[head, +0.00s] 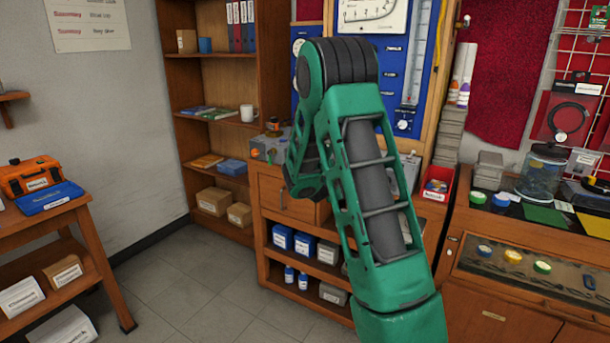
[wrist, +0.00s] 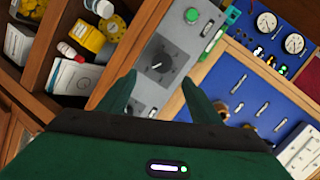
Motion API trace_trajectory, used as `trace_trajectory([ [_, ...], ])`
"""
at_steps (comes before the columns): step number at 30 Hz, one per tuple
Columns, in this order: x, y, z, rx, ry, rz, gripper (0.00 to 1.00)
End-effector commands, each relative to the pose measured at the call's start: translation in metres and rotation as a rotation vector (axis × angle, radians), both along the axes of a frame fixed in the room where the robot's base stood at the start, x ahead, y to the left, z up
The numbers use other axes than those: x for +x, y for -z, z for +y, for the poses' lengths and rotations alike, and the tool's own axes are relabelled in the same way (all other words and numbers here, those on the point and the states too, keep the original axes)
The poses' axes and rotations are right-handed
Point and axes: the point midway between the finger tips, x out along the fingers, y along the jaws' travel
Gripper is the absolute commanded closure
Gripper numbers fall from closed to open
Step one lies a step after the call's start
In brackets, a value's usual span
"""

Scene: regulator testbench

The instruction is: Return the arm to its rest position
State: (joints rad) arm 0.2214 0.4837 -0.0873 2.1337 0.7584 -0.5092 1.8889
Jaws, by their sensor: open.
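My green arm fills the middle of the head view, raised and bent in front of the wooden bench and the blue panel. My gripper itself is hidden behind the arm in that view. In the wrist view my gripper (wrist: 158,95) shows two dark green fingers set apart with nothing between them. Beyond the fingers is a grey control box (wrist: 165,55) with a dark knob and a green button. A blue panel (wrist: 250,85) with gauges lies to its right. I cannot tell the exact gap between the fingers and the box.
In the head view a wooden cabinet (head: 292,198) with boxes and bottles stands behind my arm. A glass-topped counter (head: 530,262) is at the right. A wooden table (head: 60,222) with an orange case (head: 32,175) is at the left. The tiled floor (head: 180,285) between is clear.

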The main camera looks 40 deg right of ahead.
Motion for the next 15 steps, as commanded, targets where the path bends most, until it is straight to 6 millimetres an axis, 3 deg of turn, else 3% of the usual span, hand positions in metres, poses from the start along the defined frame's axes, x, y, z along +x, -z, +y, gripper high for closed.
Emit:
trace_trajectory([
  [8,-0.003,-0.001,0.0,0.001,0.002,0.014,0.41],
  [11,-0.018,-0.006,0.001,0.01,0.01,0.075,0.41],
  [15,-0.059,-0.012,0.011,0.044,0.006,0.254,0.41],
])
